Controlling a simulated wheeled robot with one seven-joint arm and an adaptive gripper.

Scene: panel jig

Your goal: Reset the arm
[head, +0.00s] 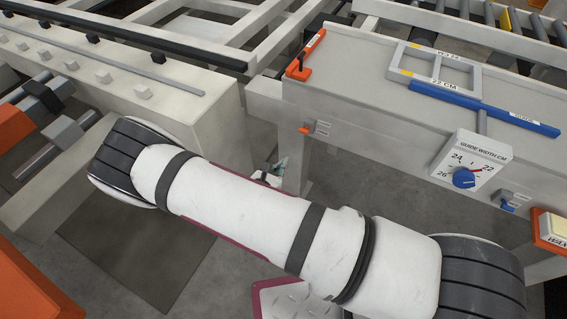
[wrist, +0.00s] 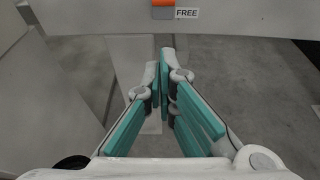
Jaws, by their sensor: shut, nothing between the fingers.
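My white arm stretches across the head view in front of the jig bench (head: 345,85). My gripper (head: 282,165) shows only in part beyond the arm, low beside the bench's left leg. In the wrist view my gripper (wrist: 163,58) has its teal-padded fingers meeting at the tips, shut and empty. Ahead of the fingertips, an orange and grey tab (wrist: 164,10) sits beside a label reading "FREE". It appears apart from the fingers.
The bench carries a grey frame (head: 476,80) marked 22 CM, a blue guide bar (head: 500,112), an orange handle (head: 305,55) and a guide-width dial (head: 470,165) with a blue knob. A beige-topped orange box (head: 550,228) stands right. A beam with pegs (head: 110,85) runs left.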

